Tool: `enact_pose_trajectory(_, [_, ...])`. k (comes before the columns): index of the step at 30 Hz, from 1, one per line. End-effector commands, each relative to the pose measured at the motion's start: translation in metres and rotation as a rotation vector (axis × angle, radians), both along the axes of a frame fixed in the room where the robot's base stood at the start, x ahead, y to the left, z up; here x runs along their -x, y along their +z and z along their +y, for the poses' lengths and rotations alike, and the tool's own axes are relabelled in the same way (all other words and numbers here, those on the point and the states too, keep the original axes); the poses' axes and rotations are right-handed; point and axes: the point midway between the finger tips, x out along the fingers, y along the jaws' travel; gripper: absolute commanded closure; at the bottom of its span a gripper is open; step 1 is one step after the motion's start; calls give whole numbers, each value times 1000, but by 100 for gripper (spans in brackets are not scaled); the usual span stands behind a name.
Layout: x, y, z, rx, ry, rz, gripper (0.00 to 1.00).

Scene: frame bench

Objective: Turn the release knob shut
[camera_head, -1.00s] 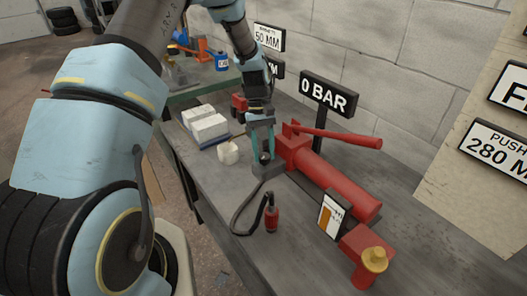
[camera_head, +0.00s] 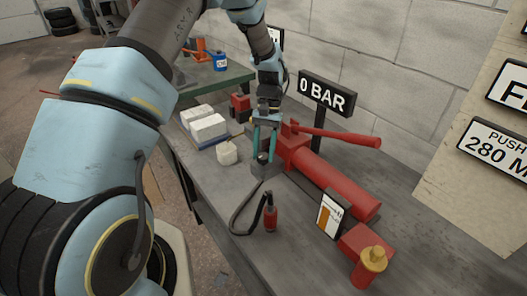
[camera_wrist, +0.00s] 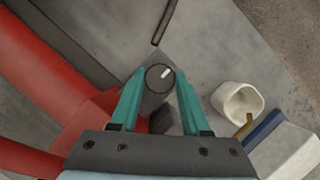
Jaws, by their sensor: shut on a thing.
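The release knob (camera_wrist: 160,77) is a dark round knob with a white mark on its top. In the wrist view the mark slants a little toward the upper right. The knob sits on a dark block (camera_head: 259,171) at the end of the red hand pump (camera_head: 335,185). My gripper (camera_head: 263,153) points down over it, and its two teal fingers (camera_wrist: 160,92) are closed on the knob from both sides. The finger contact is partly hidden in the head view. A sign (camera_head: 325,92) behind the pump reads 0 BAR.
A black hose with a red end (camera_head: 270,217) lies in front of the block. A white cup (camera_head: 227,152) and pale blocks (camera_head: 208,129) stand left of my gripper. The red pump handle (camera_head: 340,136) reaches right. A red piece with a yellow top (camera_head: 373,258) stands at front right.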

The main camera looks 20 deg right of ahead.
Motion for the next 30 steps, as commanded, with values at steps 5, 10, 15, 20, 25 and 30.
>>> enact_pose_trajectory(5, [-1, 0, 0, 1, -4, -2, 100])
enact_pose_trajectory(10, [-1, 0, 0, 1, -4, -2, 100])
enact_pose_trajectory(15, [0, 0, 0, 0, -4, -1, 37])
enact_pose_trajectory(20, [0, 0, 0, 0, -4, -1, 24])
enact_pose_trajectory(25, [0, 0, 0, 0, -3, 0, 24])
enact_pose_trajectory(30, [-4, 9, -3, 1, -4, -3, 24])
